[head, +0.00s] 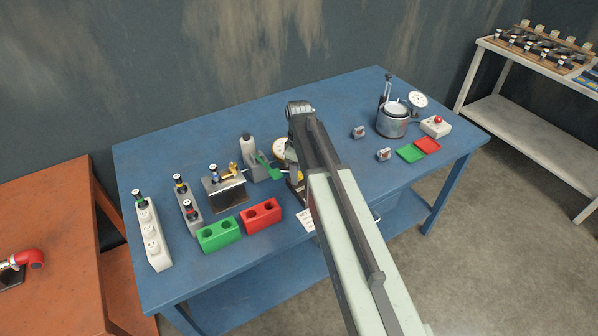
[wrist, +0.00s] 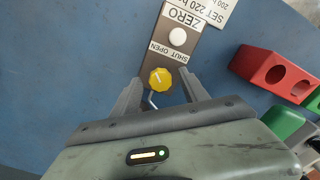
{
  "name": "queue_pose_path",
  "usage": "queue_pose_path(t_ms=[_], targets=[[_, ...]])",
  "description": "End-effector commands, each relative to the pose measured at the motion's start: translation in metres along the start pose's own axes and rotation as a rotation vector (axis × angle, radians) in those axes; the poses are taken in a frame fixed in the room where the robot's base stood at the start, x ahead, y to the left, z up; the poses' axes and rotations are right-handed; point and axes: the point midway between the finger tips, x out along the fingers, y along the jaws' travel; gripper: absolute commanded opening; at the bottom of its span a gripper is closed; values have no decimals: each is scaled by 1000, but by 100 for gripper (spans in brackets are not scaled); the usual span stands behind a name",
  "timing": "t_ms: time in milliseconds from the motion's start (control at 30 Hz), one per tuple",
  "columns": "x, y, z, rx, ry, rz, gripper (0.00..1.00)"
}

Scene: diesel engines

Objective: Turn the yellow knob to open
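The yellow knob (wrist: 160,79) shows in the wrist view, on a brown-grey panel (wrist: 186,45) on the blue table. A thin light mark lies on its face. A label reading SHUT and OPEN, upside down in the picture, is just above it. My gripper (wrist: 159,77) is open, with one finger on each side of the knob and a visible gap at both sides. Whether the fingertips reach down to the knob's depth I cannot tell.
A red block with holes (wrist: 275,75) and a green one (wrist: 282,122) lie right of my gripper in the wrist view. In the head view a gauge (head: 279,147) and a grey pump with a green handle (head: 263,160) stand close left of my arm.

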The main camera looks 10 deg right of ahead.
Motion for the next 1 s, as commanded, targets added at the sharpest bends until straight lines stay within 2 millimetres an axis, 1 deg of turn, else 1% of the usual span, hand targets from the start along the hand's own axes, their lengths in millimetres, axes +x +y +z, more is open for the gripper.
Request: queue_pose_path(t_ms=[167,267,367,600,700,767,1000], targets=[[-2,0,0,-1,0,0,52],[-10,0,-1,-1,0,0,52],[-24,0,0,-1,0,0,52],[-69,0,0,0,0,0,52],[-79,0,0,0,0,0,52],[-81,0,0,0,0,0,52],[-78,0,0,0,0,0,52]])
